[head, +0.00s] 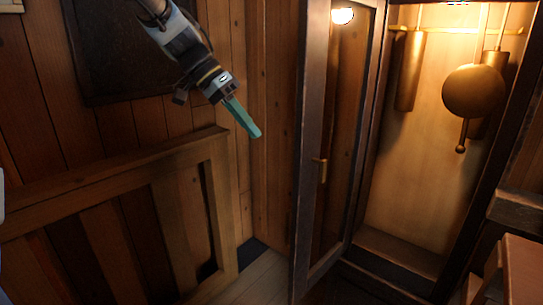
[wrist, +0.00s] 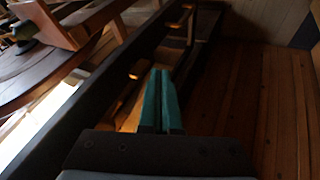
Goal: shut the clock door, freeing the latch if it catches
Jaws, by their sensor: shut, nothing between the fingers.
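The clock door (head: 312,150) is a tall dark-framed glazed door, standing open to the left of the lit clock case (head: 410,180) in the head view. A small brass handle or latch (head: 320,170) sits on its frame. Inside the case hang a round brass pendulum bob (head: 473,91) and brass weights (head: 409,70). My gripper (head: 256,133) has teal fingers and is shut and empty, in the air left of the door, apart from it. In the wrist view its fingers (wrist: 161,85) point toward a dark frame with brass pieces (wrist: 139,70) beside it.
A wooden railing or panel (head: 110,180) stands at the lower left, against a plank wall. Wooden furniture (head: 520,270) is at the lower right. A strip of pale floor (head: 262,283) shows between railing and door.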

